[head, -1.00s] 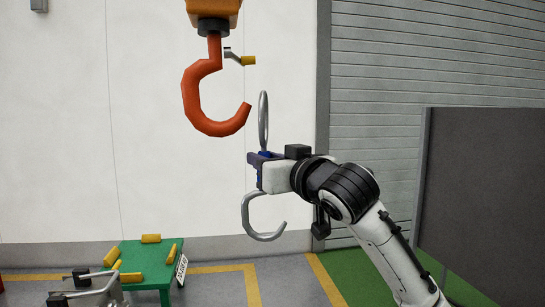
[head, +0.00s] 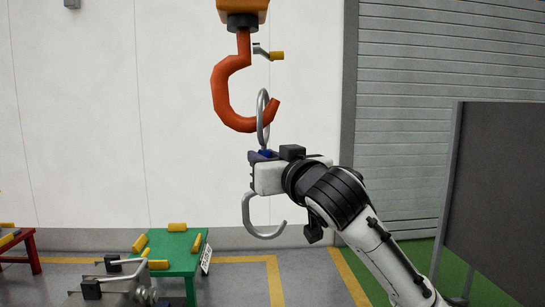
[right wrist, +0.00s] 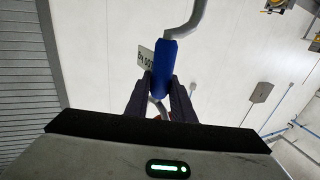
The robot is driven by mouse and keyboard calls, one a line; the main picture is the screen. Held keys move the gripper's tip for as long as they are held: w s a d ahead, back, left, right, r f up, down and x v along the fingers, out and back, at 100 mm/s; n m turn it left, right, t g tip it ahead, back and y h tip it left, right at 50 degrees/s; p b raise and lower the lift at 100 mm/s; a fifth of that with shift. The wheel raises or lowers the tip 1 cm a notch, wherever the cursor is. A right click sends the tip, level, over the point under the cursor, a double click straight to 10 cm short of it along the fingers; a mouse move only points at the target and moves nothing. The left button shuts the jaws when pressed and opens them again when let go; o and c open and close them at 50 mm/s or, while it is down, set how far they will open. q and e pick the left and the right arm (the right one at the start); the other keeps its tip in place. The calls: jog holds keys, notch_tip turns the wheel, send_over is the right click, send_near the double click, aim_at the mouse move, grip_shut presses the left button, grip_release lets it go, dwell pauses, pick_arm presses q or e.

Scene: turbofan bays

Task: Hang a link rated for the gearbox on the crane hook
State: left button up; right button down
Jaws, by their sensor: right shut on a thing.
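A grey metal link has a closed ring (head: 260,122) at its top, a blue grip and an open hook (head: 262,228) at its bottom. My right gripper (head: 262,158) is shut on the blue grip, which shows between the fingers in the right wrist view (right wrist: 163,66). A pale tag (right wrist: 145,58) with partly hidden writing is beside the grip. The red-orange crane hook (head: 222,92) hangs from an orange block. The ring overlaps the hook's tip, which shows on its right; I cannot tell whether the tip passes through. My left gripper is not in view.
A yellow-tipped lever (head: 276,56) is behind the crane hook. A green table (head: 180,262) with yellow blocks and a grey fixture (head: 130,282) are low left. A red table (head: 33,250) is at the left edge. A dark panel (head: 497,190) stands right.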

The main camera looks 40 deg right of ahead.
jog(key=a+f, duration=0.1)
jog(key=w+f+b, duration=0.1)
jog(key=a+f+b, duration=0.1)
jog(key=f, duration=0.1)
jog(key=shift+w+a, duration=0.2)
jog(key=shift+a, duration=0.15)
dwell(0.4)
jog(key=shift+f, duration=0.15)
jog(key=shift+f, duration=0.2)
dwell(0.3)
jog(key=c, duration=1.9)
grip_release()
jog(key=o, duration=0.5)
jog(key=shift+w, duration=0.2)
jog(key=shift+c, duration=0.2)
jog(key=shift+s, duration=0.1)
